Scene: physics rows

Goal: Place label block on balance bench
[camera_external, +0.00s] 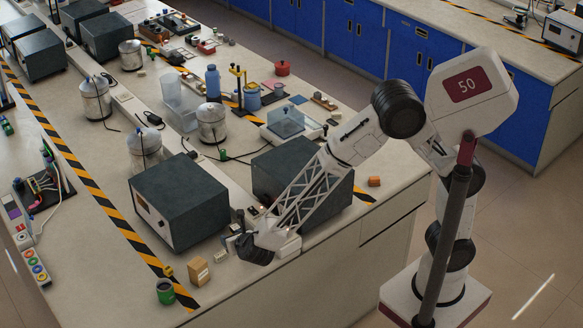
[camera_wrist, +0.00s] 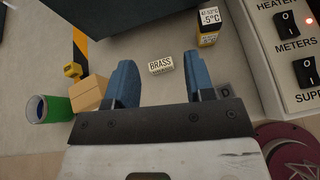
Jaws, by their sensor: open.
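A small pale label block (camera_wrist: 161,65) with dark lettering that reads BRASS lies on the pale bench top (camera_wrist: 150,120) in the wrist view. My gripper (camera_wrist: 160,78) has its two blue fingers spread, with nothing between them that I can see held. The block shows beyond and between the fingertips, apart from both. In the external view my gripper (camera_external: 255,252) is low over the front of the bench (camera_external: 230,290), right of a small pale piece that may be the block. I cannot tell which part is the balance bench; a clear-cased instrument (camera_external: 287,120) stands farther back.
A wooden block (camera_wrist: 88,93), a green cup (camera_wrist: 50,109) and a small yellow piece (camera_wrist: 73,70) sit left of my fingers. A -5°C labelled box (camera_wrist: 208,30) and a switch panel (camera_wrist: 290,50) are to the right. Dark boxes (camera_external: 180,200) stand close behind.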

